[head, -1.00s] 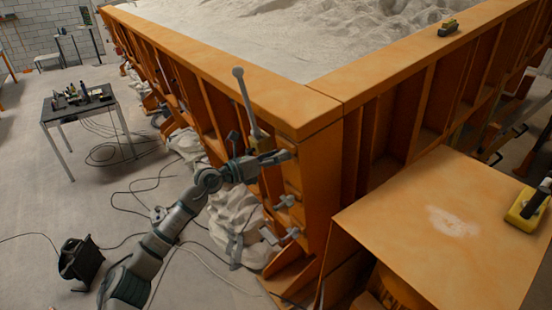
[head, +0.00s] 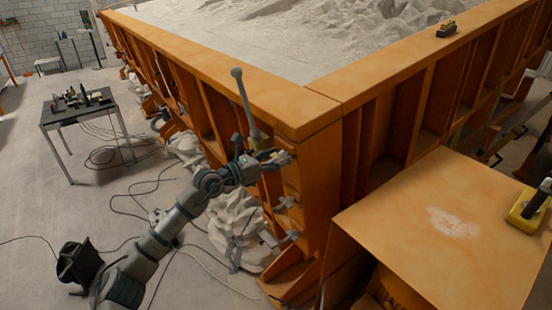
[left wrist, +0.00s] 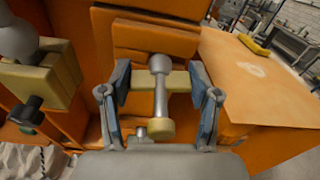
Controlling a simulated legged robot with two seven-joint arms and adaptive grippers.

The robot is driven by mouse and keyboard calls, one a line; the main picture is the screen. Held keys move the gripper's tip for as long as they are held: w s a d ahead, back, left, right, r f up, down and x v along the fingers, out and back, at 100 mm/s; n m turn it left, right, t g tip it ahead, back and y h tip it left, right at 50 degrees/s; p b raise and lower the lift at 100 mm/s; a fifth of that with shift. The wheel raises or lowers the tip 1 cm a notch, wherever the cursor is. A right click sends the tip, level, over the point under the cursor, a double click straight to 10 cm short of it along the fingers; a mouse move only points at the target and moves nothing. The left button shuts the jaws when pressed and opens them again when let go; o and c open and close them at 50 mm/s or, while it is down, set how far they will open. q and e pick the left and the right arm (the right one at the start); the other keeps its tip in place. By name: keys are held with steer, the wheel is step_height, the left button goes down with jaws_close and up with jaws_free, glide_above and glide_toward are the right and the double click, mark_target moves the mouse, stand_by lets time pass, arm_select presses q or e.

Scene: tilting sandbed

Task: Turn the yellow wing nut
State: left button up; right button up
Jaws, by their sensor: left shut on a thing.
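The yellow wing nut (left wrist: 181,81) shows in the left wrist view as a pale yellow bar on the orange frame's corner post. A grey rod with a rounded head (left wrist: 159,64) stands in front of it, with a yellow round end (left wrist: 160,129) below. My left gripper (left wrist: 163,92) has one finger on each side of the bar and is shut on it. In the head view my left gripper (head: 272,157) is at the upper part of the corner post, and its fingers partly hide the nut. My right gripper is not in view.
The orange sandbed frame (head: 225,82) holds pale sand. A grey lever (head: 243,100) stands beside the gripper, and grey clamps (head: 284,202) sit below it. An orange platform (head: 430,255) with a yellow-based tool (head: 527,208) is at right. Cables lie on the floor at left.

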arm_select(q)
steer(key=shift+f, duration=0.55)
steer(key=o, duration=0.9)
steer(key=shift+o, duration=1.3)
steer(key=shift+w, duration=0.2)
steer(key=shift+w+d+r, duration=0.1)
steer(key=shift+s+r, duration=0.2)
steer(key=v, duration=1.1)
steer(key=shift+a+f, duration=0.15)
steer(key=shift+a, duration=0.3)
